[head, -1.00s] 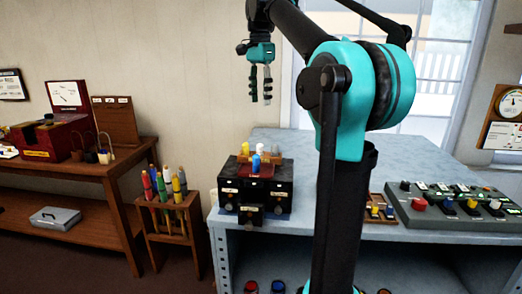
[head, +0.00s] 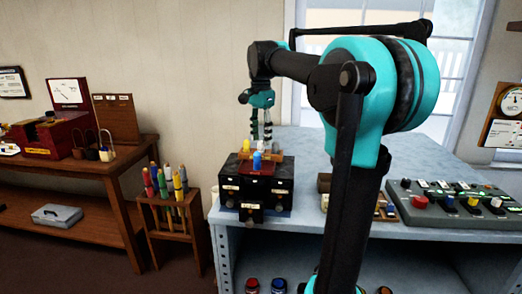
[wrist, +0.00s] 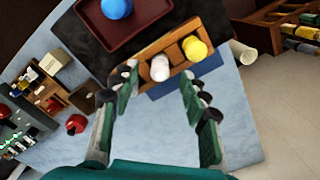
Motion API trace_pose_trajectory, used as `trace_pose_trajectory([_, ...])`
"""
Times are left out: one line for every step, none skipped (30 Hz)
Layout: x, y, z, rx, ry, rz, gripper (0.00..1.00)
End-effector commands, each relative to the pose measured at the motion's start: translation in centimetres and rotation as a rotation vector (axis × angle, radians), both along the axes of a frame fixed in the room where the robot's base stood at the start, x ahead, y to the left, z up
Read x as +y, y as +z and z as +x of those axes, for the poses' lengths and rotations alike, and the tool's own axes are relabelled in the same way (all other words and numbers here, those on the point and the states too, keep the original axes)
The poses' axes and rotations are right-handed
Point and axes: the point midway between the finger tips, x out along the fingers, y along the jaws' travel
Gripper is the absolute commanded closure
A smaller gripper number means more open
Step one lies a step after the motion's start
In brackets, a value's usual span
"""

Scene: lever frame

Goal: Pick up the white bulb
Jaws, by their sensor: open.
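The white bulb (wrist: 160,68) stands in a small wooden rack (wrist: 148,51). In the wrist view it shows between the tips of my open gripper (wrist: 160,80), just ahead of them. A yellow bulb (wrist: 195,48) stands beside it in the same rack. In the head view, my gripper (head: 261,138) points down right above the rack (head: 277,154) on the black cabinet, its fingers empty. The white bulb is small and partly hidden there, near the yellow bulb (head: 247,146). I cannot tell whether the fingers touch anything.
A blue bulb (head: 257,160) sits on a dark red tray (wrist: 135,34) in front of the rack. The black cabinet (head: 280,186) stands on the blue-grey bench (head: 300,140). A switch panel (head: 455,212) lies to the right. A wooden rack of coloured tubes (head: 190,222) stands left.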

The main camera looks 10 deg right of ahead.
Motion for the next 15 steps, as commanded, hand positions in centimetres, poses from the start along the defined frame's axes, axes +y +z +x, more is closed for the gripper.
trace_pose_trajectory([0.0, -0.7, 0.0, 0.0, 0.0, 0.0, 0.55])
trace_pose_trajectory([0.0, -1.1, 0.0, 0.0, 0.0, 0.0, 0.55])
trace_pose_trajectory([0.0, -1.5, 0.0, 0.0, 0.0, 0.0, 0.55])
trace_pose_trajectory([0.0, -1.8, 0.0, 0.0, 0.0, 0.0, 0.55])
trace_pose_trajectory([0.0, -2.0, 0.0, 0.0, 0.0, 0.0, 0.55])
trace_pose_trajectory([0.0, -2.2, 0.0, 0.0, 0.0, 0.0, 0.55])
trace_pose_trajectory([0.0, -2.2, 0.0, 0.0, 0.0, 0.0, 0.55])
trace_pose_trajectory([0.0, -2.3, 0.0, 0.0, 0.0, 0.0, 0.55])
trace_pose_trajectory([0.0, -2.3, 0.0, 0.0, 0.0, 0.0, 0.55])
trace_pose_trajectory([0.0, -2.3, 0.0, 0.0, 0.0, 0.0, 0.55])
trace_pose_trajectory([0.0, -2.3, 0.0, 0.0, 0.0, 0.0, 0.55])
trace_pose_trajectory([0.0, -2.3, 0.0, 0.0, 0.0, 0.0, 0.55])
trace_pose_trajectory([0.0, -2.3, 0.0, 0.0, 0.0, 0.0, 0.55])
trace_pose_trajectory([0.0, -2.3, 0.0, 0.0, 0.0, 0.0, 0.57])
trace_pose_trajectory([0.0, -2.3, 0.0, 0.0, 0.0, 0.0, 0.62])
